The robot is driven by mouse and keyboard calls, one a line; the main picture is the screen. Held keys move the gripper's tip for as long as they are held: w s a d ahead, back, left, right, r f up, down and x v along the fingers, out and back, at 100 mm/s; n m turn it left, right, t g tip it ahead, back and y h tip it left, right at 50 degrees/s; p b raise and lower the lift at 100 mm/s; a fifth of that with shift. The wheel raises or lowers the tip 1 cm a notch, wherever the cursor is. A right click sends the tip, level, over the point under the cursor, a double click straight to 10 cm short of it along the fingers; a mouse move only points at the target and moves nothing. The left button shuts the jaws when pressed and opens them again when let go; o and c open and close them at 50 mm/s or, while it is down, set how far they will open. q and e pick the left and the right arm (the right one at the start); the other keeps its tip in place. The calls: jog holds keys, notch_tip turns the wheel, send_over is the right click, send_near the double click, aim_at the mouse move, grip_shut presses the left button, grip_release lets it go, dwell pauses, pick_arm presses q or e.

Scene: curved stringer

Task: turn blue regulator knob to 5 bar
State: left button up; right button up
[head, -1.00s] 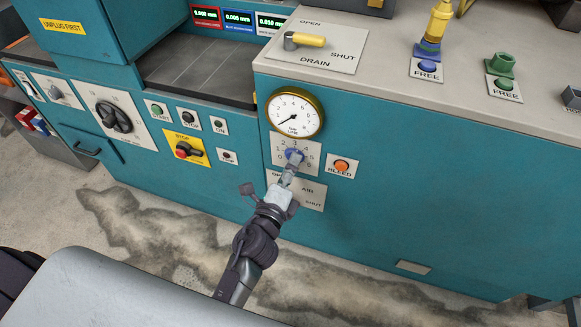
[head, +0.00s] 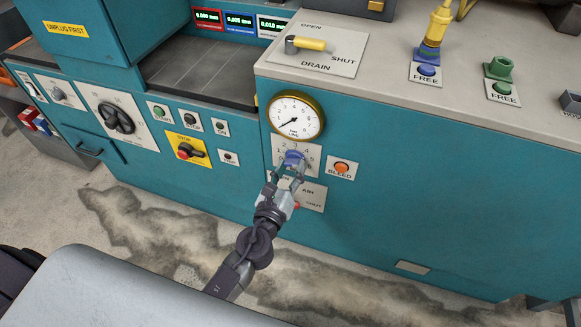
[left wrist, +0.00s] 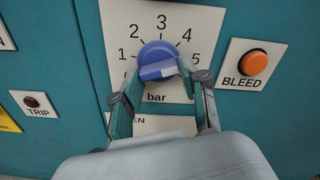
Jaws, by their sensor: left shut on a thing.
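The blue regulator knob (head: 294,158) sits on a white plate with a number scale, below the round brass-rimmed gauge (head: 295,115). In the left wrist view the knob (left wrist: 157,60) has a raised grip bar lying nearly level, tilted slightly up to the right. The scale around it reads 1 to 5, with "bar" below. The gauge needle points to the lower left, near the low end. My left gripper (head: 289,170) is shut on the knob, its fingers at the knob's lower left and right sides. My right gripper is not in view.
The orange BLEED button (head: 341,167) is close on the right. An AIR plate (head: 312,191) with a red part lies just below the knob, partly behind my gripper. The yellow-handled DRAIN lever (head: 306,44) is on top. Panel front right of BLEED is clear.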

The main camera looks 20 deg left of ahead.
pick_arm(q)
jog(key=shift+m+p, duration=0.3)
jog(key=shift+m, duration=0.8)
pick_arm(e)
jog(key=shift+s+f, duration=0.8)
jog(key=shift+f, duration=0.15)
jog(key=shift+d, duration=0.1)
pick_arm(q)
jog(key=o, duration=1.1)
jog(key=shift+o, duration=0.2)
jog(key=s, duration=1.2)
jog(key=shift+a, duration=0.2)
